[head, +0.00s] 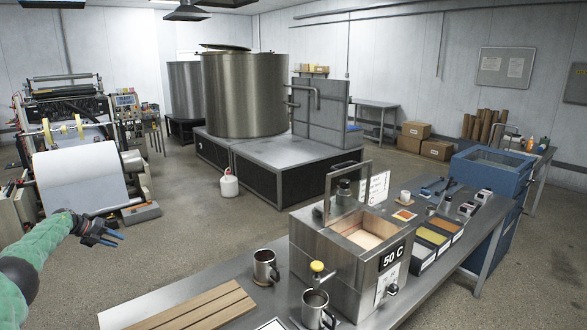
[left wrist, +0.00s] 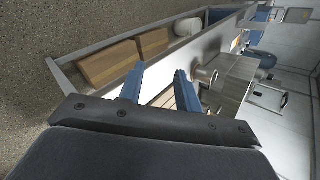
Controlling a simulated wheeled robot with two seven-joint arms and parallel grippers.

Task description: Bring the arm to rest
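My left arm, with its green sleeve, comes in at the left edge of the head view. Its dark left gripper (head: 112,236) hangs over the open floor, left of the steel table (head: 232,270) and apart from it. In the left wrist view the two blue fingers (left wrist: 157,85) stand apart with nothing between them, so the gripper is open and empty. My right arm and gripper are not in view.
The table carries wooden boards (head: 195,307), two steel mugs (head: 265,267) (head: 315,309) and a steel bath marked 50 C (head: 342,262). A paper roll machine (head: 80,178) stands at the back left. Floor between is clear, except a white jug (head: 229,186).

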